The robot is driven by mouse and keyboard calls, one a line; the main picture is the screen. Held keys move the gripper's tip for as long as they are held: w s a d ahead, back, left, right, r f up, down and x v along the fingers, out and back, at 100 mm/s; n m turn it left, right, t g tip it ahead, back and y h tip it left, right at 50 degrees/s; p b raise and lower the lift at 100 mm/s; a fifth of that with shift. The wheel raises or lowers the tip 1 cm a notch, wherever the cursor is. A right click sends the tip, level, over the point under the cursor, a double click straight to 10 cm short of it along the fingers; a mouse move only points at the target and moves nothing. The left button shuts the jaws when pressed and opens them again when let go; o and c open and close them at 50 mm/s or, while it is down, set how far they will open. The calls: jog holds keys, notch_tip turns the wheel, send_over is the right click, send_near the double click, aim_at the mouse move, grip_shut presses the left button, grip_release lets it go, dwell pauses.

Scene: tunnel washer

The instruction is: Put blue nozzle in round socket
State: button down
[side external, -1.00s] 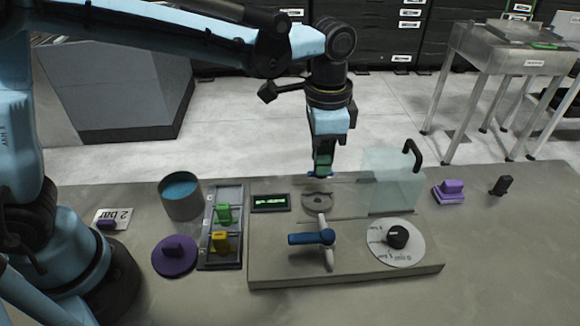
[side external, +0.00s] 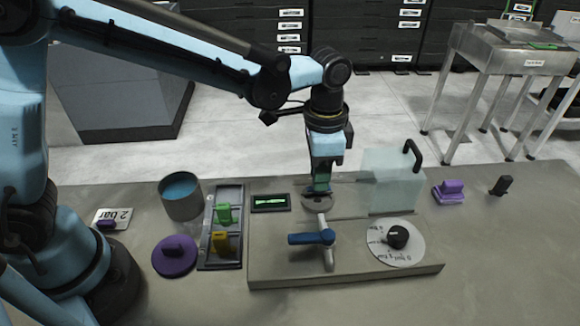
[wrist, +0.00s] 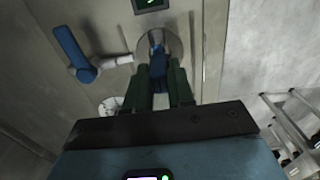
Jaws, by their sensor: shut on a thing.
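My gripper (side external: 321,178) points down over the round socket (side external: 318,202), a grey disc on the raised plate. It is shut on the blue nozzle (wrist: 158,66), which shows between the green fingers in the wrist view. In the side view the nozzle is mostly hidden by the fingers, with only a little blue at their tips. The nozzle's lower end overlaps the round socket (wrist: 174,46) in the wrist view. I cannot tell how deep it sits in the opening.
A blue-handled valve (side external: 312,237) stands close in front of the socket. A clear guard (side external: 392,180) with a black handle is to the right, near a black knob (side external: 397,237). A small display (side external: 271,203) and a tray (side external: 208,258) with green and yellow nozzles are to the left.

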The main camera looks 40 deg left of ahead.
jog(key=shift+f, duration=1.55)
dwell(1.2)
jog(key=shift+c, duration=2.4)
grip_release()
jog(key=shift+r, duration=0.1)
jog(key=shift+r, duration=3.65)
jog(key=shift+a, duration=0.1)
